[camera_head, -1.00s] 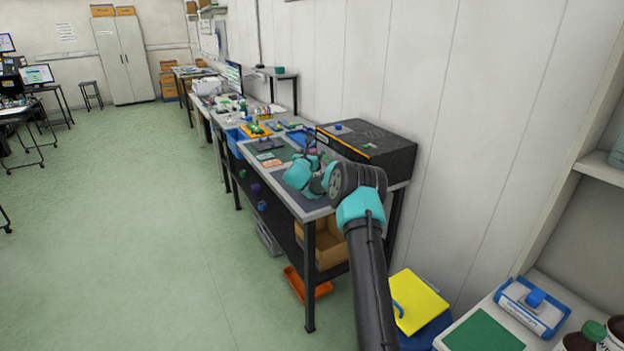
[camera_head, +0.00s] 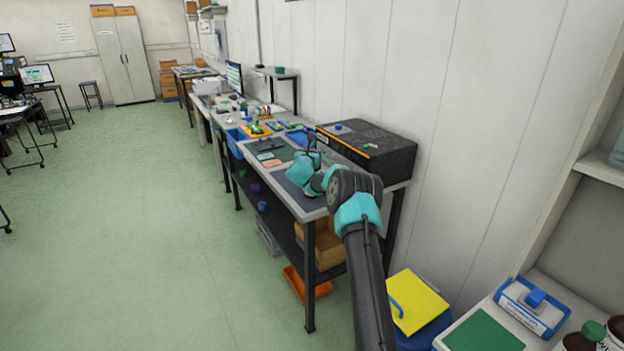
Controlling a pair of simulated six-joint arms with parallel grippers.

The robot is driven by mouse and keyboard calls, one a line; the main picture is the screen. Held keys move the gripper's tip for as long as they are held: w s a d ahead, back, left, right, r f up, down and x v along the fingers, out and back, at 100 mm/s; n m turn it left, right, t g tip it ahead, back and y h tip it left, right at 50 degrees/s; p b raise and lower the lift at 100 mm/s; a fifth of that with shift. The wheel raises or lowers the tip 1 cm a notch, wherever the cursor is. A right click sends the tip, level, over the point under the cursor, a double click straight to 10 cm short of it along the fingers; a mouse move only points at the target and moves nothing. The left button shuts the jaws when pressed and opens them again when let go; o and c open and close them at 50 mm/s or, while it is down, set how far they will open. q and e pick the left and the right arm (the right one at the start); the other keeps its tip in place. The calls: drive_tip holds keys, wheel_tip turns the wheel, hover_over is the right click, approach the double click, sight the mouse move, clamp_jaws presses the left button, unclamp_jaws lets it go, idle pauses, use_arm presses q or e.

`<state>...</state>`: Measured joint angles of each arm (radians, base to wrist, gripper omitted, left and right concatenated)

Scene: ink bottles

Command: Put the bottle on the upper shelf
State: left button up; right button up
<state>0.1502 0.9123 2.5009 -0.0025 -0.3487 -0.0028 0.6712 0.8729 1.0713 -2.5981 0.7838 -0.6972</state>
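My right arm reaches from the bottom edge toward the workbench. My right gripper (camera_head: 311,143) is small and dark at its far end, above the bench top, and I cannot tell whether it is open or holds anything. My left gripper is not in view. My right gripper is far from these bottles.
The workbench (camera_head: 312,212) carries a black box (camera_head: 370,147), mats and small items. On the lower right surface are a blue and white holder (camera_head: 533,306) and a green mat (camera_head: 484,332). A blue bin with yellow lid (camera_head: 418,301) stands on the floor.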

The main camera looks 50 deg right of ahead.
clamp_jaws()
idle(0.3)
drive_tip(key=shift+r, duration=0.2)
drive_tip(key=shift+r, duration=1.75)
drive_tip(key=shift+s+a, duration=0.3)
drive_tip(key=shift+a, duration=0.05)
drive_tip(key=s+a+r, duration=0.1)
drive_tip(key=s+a, duration=0.9)
drive_tip(key=a, duration=0.1)
drive_tip(key=shift+a, duration=0.15)
drive_tip(key=shift+r, duration=0.1)
